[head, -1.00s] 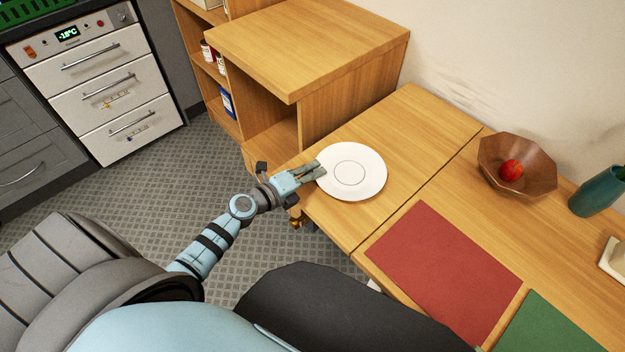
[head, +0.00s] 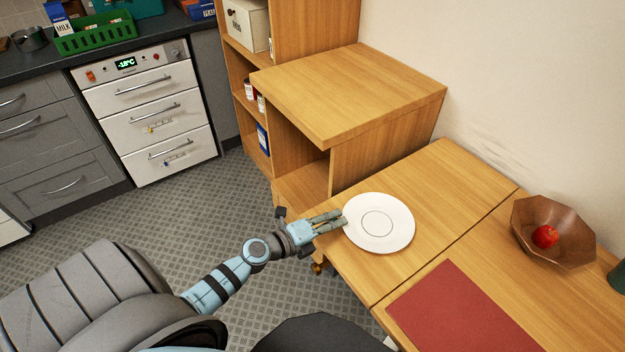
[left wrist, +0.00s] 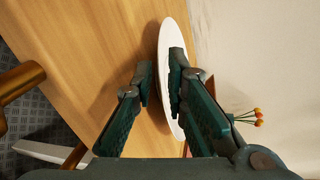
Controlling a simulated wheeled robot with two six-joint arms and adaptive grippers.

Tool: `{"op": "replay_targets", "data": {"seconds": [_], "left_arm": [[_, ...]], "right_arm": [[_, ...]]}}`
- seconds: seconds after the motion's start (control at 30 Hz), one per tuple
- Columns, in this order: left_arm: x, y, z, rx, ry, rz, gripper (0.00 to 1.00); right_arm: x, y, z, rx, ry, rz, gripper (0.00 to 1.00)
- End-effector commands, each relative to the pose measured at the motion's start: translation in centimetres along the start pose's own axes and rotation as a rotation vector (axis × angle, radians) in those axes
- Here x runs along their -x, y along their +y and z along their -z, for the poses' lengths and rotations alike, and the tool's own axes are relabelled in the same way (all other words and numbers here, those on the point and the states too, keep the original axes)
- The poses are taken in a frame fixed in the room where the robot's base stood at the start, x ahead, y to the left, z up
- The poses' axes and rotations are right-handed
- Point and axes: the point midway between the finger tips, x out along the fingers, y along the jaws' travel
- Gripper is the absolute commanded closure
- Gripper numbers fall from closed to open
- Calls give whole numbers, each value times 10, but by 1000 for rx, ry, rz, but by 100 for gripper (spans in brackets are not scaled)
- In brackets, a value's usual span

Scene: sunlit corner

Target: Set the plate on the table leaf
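The white round plate (head: 380,222) lies flat on the wooden table leaf (head: 450,185), near the leaf's left edge. It also shows nearly edge-on in the left wrist view (left wrist: 172,32). My left gripper (head: 342,218) is at the plate's left rim, with its two fingers apart. In the left wrist view the fingers (left wrist: 162,62) have a clear gap, and the right finger overlaps the plate in the picture; I cannot tell whether it touches. My right gripper is not in view.
A wooden cabinet (head: 345,95) stands behind the leaf. To the right are a red mat (head: 462,310) and a brown bowl (head: 570,232) holding a red apple (head: 545,237). The leaf right of and behind the plate is clear.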

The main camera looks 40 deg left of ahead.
Motion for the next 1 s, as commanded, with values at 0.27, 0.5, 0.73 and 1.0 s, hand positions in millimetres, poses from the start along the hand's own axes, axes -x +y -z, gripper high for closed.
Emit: {"op": "replay_targets", "data": {"seconds": [0.27, 0.5, 0.73, 1.0], "left_arm": [[66, 3, 1, -3, 5, -3, 87], [91, 2, 1, -1, 2, -1, 87], [91, 0, 0, 0, 0, 0, 87], [91, 0, 0, 2, -1, 0, 87]], "right_arm": [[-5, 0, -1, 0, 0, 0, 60], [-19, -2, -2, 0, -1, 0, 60], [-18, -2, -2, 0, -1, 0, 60], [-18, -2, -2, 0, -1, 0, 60]]}}
